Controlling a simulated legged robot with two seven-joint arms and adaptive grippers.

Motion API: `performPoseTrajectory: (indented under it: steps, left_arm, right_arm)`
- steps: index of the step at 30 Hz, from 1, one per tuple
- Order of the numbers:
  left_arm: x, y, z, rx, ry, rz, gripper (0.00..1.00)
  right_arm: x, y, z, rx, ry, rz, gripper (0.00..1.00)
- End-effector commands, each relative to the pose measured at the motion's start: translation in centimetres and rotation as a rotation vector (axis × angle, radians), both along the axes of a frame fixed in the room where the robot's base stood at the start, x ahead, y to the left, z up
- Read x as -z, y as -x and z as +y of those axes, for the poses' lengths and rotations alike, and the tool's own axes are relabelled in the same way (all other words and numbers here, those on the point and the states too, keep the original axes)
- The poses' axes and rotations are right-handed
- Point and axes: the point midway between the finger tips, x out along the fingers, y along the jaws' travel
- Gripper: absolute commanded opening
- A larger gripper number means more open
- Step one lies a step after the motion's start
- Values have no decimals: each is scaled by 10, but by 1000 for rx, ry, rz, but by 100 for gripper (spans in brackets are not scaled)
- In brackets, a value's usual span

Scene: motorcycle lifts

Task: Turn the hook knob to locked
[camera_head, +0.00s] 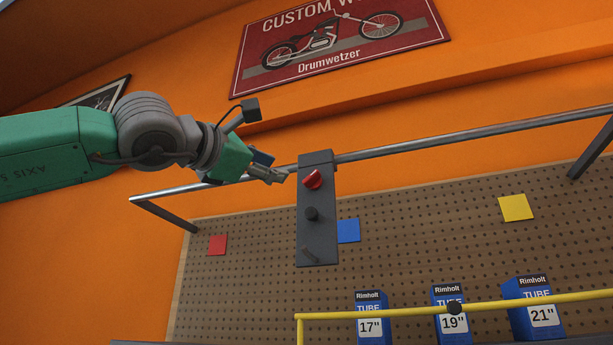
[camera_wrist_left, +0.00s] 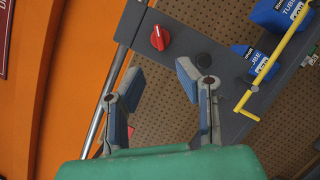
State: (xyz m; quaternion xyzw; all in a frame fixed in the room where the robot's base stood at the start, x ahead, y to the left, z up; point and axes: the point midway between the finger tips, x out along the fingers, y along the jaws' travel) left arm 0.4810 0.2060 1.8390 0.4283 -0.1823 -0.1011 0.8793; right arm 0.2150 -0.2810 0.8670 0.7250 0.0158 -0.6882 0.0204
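The red knob (camera_head: 312,180) sits near the top of a dark grey upright panel (camera_head: 318,240) that is fixed at the metal rail. The knob also shows in the left wrist view (camera_wrist_left: 160,38), beyond my fingertips, with a pale line across its face. A black round knob or button (camera_head: 311,213) is below it on the panel. My left gripper (camera_head: 268,171) is just left of the panel, near the height of the red knob. In the left wrist view its fingers (camera_wrist_left: 159,74) are apart with nothing between them. My right gripper is in neither view.
A metal rail (camera_head: 450,131) runs across behind the panel, in front of a pegboard (camera_head: 420,215). A yellow bar (camera_head: 390,313) crosses low at the right, before blue tube boxes (camera_head: 535,315). Red, blue and yellow notes are on the pegboard.

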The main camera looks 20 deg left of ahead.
Motion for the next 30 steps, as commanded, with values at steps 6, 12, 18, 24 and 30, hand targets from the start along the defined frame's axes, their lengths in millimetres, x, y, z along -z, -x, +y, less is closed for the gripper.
performPoseTrajectory:
  steps: [6,12,18,24,30]
  left_arm:
    - [-13,-46,-17,0,-3,3,29]
    - [-22,-77,-29,-2,-4,-1,29]
    - [-26,-92,-34,0,-2,-2,29]
    - [-25,-95,-35,0,-2,-2,29]
    - [-25,-95,-35,0,-2,-2,5]
  right_arm:
    - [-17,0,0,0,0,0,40]
    - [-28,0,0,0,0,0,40]
    - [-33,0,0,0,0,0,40]
    - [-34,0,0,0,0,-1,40]
    - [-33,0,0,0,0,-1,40]
